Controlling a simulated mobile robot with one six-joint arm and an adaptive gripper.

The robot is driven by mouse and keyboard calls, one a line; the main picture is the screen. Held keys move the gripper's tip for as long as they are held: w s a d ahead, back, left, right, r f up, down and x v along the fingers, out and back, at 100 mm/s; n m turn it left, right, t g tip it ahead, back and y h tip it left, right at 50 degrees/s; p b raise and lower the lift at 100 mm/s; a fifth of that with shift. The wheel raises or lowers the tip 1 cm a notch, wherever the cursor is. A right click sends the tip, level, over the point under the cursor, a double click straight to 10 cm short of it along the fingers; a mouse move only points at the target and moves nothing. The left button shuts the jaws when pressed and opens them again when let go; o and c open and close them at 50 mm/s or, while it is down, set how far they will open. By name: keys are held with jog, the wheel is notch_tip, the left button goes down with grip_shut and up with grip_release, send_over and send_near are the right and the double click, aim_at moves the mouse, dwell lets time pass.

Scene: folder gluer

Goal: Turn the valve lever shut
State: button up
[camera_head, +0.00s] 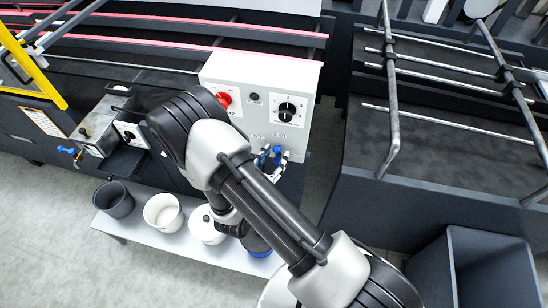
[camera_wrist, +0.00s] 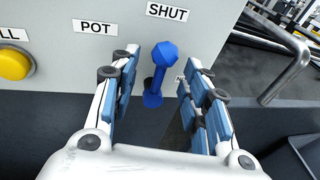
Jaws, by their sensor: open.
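The blue valve lever (camera_wrist: 157,75) stands on the pale panel (camera_wrist: 215,25) in the wrist view. Its faceted knob is up and leans slightly right, below the SHUT label (camera_wrist: 167,12). A POT label (camera_wrist: 95,27) is to its left. My gripper (camera_wrist: 160,68) is open, with one blue-padded finger on each side of the lever. Gaps show on both sides, and I see no contact. In the head view my gripper (camera_head: 270,160) is at the lower part of the control box (camera_head: 258,72), and the lever is hard to tell from the blue pads there.
A yellow button (camera_wrist: 15,64) is left on the panel. The box has a red knob (camera_head: 223,100) and a black dial (camera_head: 287,111). Pots, including a white one (camera_head: 163,212), stand on a low shelf below. Metal rails (camera_head: 392,100) and a dark bin (camera_head: 480,270) are at right.

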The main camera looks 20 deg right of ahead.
jog(key=v, duration=1.2)
jog(key=shift+r, duration=0.15)
